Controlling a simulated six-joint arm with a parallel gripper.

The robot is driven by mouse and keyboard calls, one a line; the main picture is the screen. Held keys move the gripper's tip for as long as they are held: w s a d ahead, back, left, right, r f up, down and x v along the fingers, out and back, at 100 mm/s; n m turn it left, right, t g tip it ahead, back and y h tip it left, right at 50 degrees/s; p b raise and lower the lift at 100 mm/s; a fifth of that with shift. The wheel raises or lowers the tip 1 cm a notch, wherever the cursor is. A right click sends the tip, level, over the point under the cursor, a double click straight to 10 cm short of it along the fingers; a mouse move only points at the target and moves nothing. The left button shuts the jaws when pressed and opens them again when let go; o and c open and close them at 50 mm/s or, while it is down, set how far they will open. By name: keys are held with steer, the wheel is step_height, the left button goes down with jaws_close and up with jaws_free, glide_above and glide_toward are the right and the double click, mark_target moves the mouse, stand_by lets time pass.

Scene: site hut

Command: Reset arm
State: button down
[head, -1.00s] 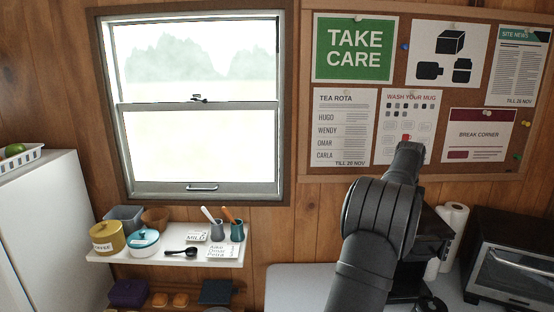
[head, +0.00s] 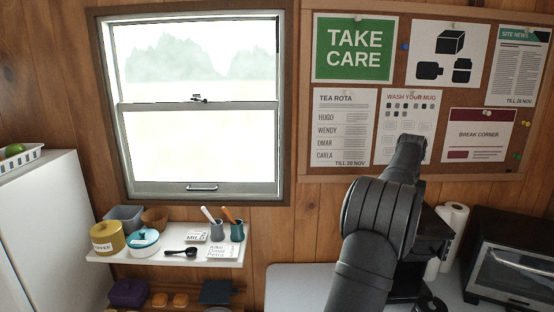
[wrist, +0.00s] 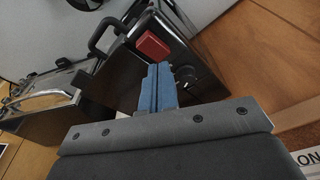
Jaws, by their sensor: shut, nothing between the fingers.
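In the head view my arm (head: 375,225) rises at the right of centre, in front of the pinboard and a dark machine. My gripper's fingers cannot be made out there. In the wrist view my gripper (wrist: 160,80) shows as two blue fingers side by side, closed together with nothing between them. Behind the fingers in that view is a dark box-shaped appliance with a red block-like part (wrist: 152,45), dark knobs and a black handle. I cannot tell how far the fingers are from it.
At right stand a paper roll (head: 453,225) and a toaster oven (head: 515,262). The grey worktop (head: 295,285) is bare left of my arm.

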step_height(320, 180, up, 6)
steer(key=s+d+f+m+g, duration=0.1)
steer(key=s+d+f+m, duration=0.1)
steer(key=s+d+f, duration=1.4)
steer(key=s, duration=0.3)
steer(key=shift+s+f, duration=0.3)
steer(key=w+a+r, duration=0.5)
steer(key=w+r, duration=0.1)
steer(key=w, duration=0.1)
steer(key=w+a+r+n, duration=0.1)
steer(key=w+a+r, duration=0.4)
steer(key=w, duration=0.3)
steer(key=shift+r+t, duration=0.3)
steer(key=shift+r, duration=0.05)
